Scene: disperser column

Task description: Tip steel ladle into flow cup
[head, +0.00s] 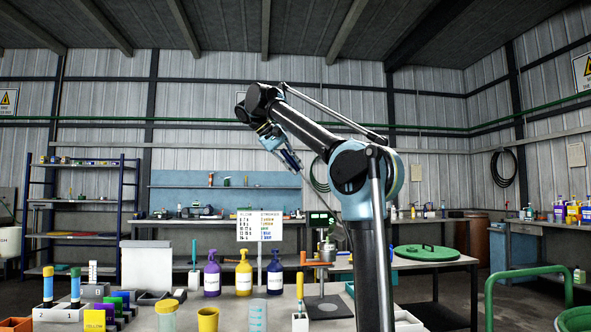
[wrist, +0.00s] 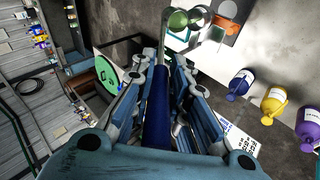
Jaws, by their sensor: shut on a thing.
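The steel ladle (wrist: 157,118) has a dark blue handle, which is clamped lengthwise between the fingers of my gripper (wrist: 158,85) in the wrist view. Its thin shaft runs toward the top of that view, where a round, greenish, shiny bowl shows. In the head view my gripper (head: 290,160) is raised above the bench, tilted down to the right. The ladle's lower end there is hard to make out near my arm. A small steel cup, seemingly the flow cup (head: 328,252), sits on a stand right of centre. A round shape beside the bowl in the wrist view may be it.
Purple (head: 212,277), yellow (head: 243,276) and dark blue (head: 274,275) bottles stand left of the stand. A yellow cup (head: 208,319) and a clear beaker (head: 257,317) are nearer. A sign (head: 260,225) stands behind the bottles. A green lid (head: 425,253) lies on the right.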

